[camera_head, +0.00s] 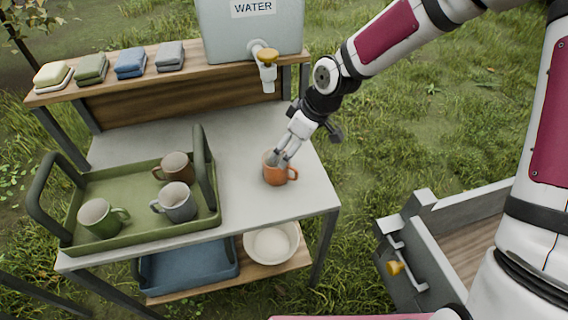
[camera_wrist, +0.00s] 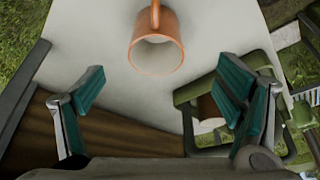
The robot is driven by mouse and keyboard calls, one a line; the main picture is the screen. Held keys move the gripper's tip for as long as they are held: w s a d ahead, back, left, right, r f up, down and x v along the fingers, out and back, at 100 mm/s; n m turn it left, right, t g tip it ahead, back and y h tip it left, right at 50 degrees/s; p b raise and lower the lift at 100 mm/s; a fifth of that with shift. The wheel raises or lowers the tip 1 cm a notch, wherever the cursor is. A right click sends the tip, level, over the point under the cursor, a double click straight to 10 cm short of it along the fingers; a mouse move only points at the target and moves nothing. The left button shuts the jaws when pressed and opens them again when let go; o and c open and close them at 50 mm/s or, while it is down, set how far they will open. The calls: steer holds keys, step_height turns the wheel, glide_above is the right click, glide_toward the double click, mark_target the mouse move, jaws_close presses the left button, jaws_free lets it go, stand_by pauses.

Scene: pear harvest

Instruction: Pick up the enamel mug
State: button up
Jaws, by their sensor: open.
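An orange mug (camera_head: 275,174) stands upright on the light table, right of the tray, its handle to the right. It is also in the wrist view (camera_wrist: 157,50), top centre, with its open mouth toward the camera and its handle at the top. My gripper (camera_head: 283,156) is open, and its fingertips overlap the mug's far rim in the head view. In the wrist view my gripper's (camera_wrist: 160,85) teal pads are spread wide, with nothing between them and the mug beyond the tips. I cannot tell whether a finger touches the rim. Which mug is enamel is not clear.
A green tray (camera_head: 146,237) at left holds a green mug (camera_head: 98,219), a brown mug (camera_head: 177,168) and a grey mug (camera_head: 177,203). A water tank (camera_head: 250,32) with a tap (camera_head: 266,68) stands behind. A shelf bears folded cloths (camera_head: 131,64). Bare tabletop surrounds the orange mug.

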mark_target(274, 175)
steer(key=x, duration=0.8)
steer(key=shift+f+b, duration=0.1)
steer(key=shift+b, duration=0.3)
steer(key=x, duration=0.5)
steer(key=shift+w, duration=0.35)
steer(key=c, duration=1.5)
